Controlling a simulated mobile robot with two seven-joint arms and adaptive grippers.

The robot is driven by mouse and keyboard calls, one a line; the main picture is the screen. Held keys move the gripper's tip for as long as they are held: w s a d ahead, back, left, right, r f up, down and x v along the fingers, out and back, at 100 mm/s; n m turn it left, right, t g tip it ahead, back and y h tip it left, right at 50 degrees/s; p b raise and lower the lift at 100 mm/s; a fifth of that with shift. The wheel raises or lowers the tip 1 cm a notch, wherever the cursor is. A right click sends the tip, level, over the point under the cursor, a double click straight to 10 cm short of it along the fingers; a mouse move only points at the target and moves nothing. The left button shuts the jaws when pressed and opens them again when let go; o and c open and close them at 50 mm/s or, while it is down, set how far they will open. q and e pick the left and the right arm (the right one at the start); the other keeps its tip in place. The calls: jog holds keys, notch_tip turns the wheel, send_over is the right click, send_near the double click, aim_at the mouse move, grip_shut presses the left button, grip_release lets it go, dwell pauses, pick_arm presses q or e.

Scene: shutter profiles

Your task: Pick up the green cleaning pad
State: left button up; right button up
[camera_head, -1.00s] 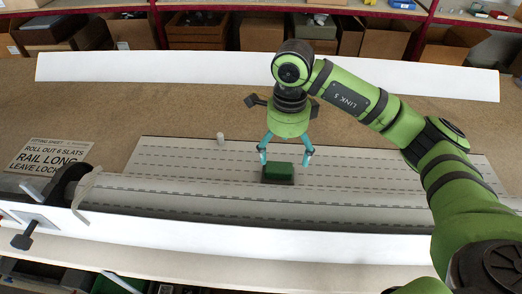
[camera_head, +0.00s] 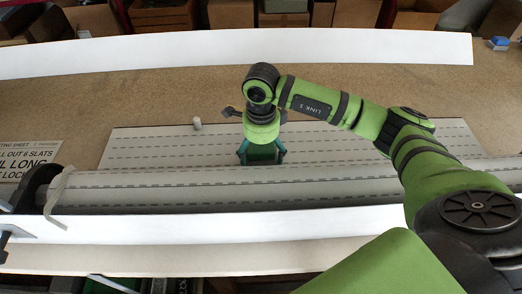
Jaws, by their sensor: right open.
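The green cleaning pad (camera_head: 261,153) lies on the grey slatted sheet (camera_head: 140,150), just behind the long roll. My right gripper (camera_head: 262,158) is directly over the pad, pointing down. Its teal fingers are open, one on the left and one on the right of the pad. Whether the fingers touch the pad I cannot tell. The lower edge of the pad and the fingertips are partly hidden. My left gripper is not in view.
The long grey roll (camera_head: 330,188) with a black end disc (camera_head: 40,187) lies close in front of the pad. A small white cylinder (camera_head: 197,123) stands left of the gripper. A printed sign (camera_head: 25,160) lies at left. White strips run along front and back.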

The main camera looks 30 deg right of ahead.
jog(key=c, duration=1.3)
